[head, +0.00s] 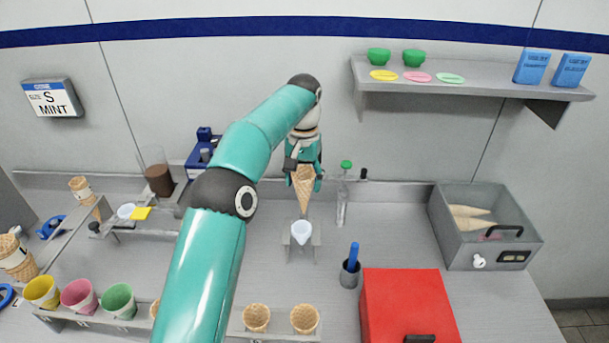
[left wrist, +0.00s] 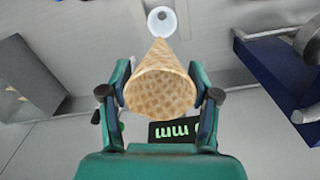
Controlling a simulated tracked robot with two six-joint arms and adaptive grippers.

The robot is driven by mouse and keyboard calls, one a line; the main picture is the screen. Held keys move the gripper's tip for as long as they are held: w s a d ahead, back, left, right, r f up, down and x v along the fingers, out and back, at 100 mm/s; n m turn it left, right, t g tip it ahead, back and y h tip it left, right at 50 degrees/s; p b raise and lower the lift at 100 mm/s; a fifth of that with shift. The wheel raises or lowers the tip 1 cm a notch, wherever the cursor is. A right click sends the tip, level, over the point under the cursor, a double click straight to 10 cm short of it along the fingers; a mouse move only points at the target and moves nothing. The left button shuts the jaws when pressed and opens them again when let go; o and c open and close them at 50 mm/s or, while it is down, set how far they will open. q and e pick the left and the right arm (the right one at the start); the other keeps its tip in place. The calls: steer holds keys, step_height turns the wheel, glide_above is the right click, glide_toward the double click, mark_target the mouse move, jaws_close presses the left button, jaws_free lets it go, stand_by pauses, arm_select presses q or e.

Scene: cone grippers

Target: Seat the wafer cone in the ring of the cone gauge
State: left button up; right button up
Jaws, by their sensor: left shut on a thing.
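The wafer cone (head: 304,188) is held point down in my left gripper (head: 303,174), with one finger on each side near its wide end. In the left wrist view the cone (left wrist: 160,84) shows between the two fingers of the gripper (left wrist: 160,90), its narrow end pointing toward a white ring. The cone gauge (head: 316,240) is a small grey stand on the counter with a white funnel-like ring (head: 302,232). In the head view the cone's tip appears just above the ring, apart from it. The ring also shows in the left wrist view (left wrist: 162,13). My right gripper is not in view.
A dark cup with a blue-handled tool (head: 350,272) and a red box (head: 408,302) are at front right. A rack with several cones (head: 256,318) runs along the front.

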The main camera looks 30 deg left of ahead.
mark_target(301, 204)
arm_select(q)
steer(key=shift+s+a+f, duration=0.15)
steer(key=shift+s+f, duration=0.05)
steer(key=shift+f, duration=2.45)
steer(key=shift+f+b, duration=0.5)
steer(key=shift+f, duration=0.95)
steer(key=shift+f+b, duration=2.1)
steer(key=shift+f, duration=0.85)
steer(key=o, duration=0.8)
steer(key=shift+w, duration=0.1)
